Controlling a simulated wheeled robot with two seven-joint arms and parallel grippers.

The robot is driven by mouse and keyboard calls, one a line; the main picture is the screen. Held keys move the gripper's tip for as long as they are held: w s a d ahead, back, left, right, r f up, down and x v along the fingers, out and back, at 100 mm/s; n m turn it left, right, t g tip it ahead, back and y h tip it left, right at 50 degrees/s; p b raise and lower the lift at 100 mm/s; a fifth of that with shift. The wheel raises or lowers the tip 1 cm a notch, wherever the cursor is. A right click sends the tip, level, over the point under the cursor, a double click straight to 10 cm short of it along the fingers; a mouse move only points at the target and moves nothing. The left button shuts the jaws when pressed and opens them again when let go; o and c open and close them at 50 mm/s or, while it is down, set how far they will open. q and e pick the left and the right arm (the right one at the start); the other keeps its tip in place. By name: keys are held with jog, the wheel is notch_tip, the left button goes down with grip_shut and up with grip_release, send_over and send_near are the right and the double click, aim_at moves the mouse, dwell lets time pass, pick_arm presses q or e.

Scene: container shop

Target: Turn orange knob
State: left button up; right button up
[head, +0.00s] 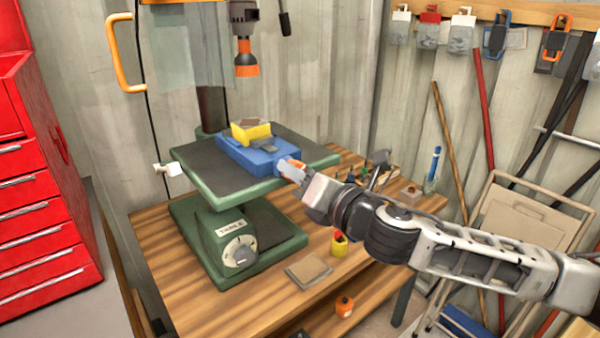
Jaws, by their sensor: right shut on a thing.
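The orange knob (295,163) is at the right end of a blue vise (258,152), and only a small part of it shows. The vise lies on the dark top plate of a green drill-press table (210,183). My right gripper (291,169) reaches in from the right and is shut on the orange knob. Its fingers hide most of the knob. A yellow block (250,132) with a brown top sits at the vise's jaws. My left gripper is not in view.
The drill head with an orange chuck (246,68) hangs above the vise. The wooden workbench (160,250) holds a brown square plate (308,271), a small yellow container (340,246) and several tools. A red drawer cabinet (38,215) stands left; folded chairs (515,220) stand right.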

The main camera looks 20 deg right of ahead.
jog(key=m, duration=1.9)
jog(key=shift+r, duration=0.15)
jog(key=shift+m, duration=0.4)
jog(key=o, duration=1)
jog(key=shift+w, duration=0.1)
